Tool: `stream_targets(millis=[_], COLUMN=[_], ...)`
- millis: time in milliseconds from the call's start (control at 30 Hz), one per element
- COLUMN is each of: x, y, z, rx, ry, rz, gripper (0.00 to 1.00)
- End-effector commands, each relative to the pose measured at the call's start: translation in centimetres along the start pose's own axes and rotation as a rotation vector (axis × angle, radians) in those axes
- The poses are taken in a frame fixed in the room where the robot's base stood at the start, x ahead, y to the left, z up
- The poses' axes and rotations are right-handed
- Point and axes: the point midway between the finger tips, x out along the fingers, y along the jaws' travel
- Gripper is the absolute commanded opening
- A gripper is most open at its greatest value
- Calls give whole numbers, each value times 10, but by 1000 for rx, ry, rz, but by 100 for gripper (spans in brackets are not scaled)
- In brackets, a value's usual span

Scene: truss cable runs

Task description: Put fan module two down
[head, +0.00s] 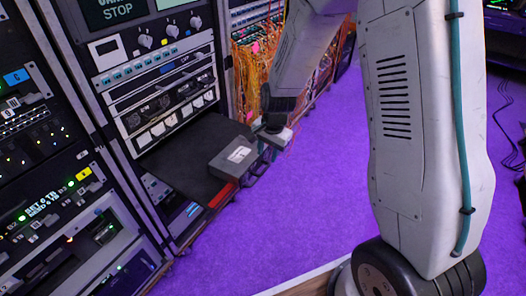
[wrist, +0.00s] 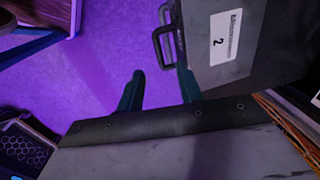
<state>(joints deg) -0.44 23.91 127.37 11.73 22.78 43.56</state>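Fan module two (head: 233,158) is a dark grey box with a white label. It sits at the outer end of the black pulled-out shelf (head: 185,150) and appears to rest on it. In the wrist view the module (wrist: 265,60) shows the number 2 on its label, with a dark loop handle (wrist: 157,40) on its front. My gripper (head: 269,151) is at the module's front, beside the handle. In the wrist view my gripper's teal fingers (wrist: 162,76) are spread with purple floor between them. The right finger is close to the module's front face; whether it touches is unclear.
The equipment rack (head: 160,75) stands behind and left of the shelf. A red strip (head: 222,195) marks the shelf's front edge. Orange cables (head: 255,70) hang behind my arm. Purple carpet (head: 290,215) in front of the shelf is clear.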

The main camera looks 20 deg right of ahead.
Motion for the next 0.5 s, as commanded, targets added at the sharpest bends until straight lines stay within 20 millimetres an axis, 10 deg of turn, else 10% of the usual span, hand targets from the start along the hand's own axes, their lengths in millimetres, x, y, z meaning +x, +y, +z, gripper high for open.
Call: stream_targets(millis=[500], x=[28], y=[4], z=[-2], rx=[3], ry=[-4], rz=[6], gripper=[36])
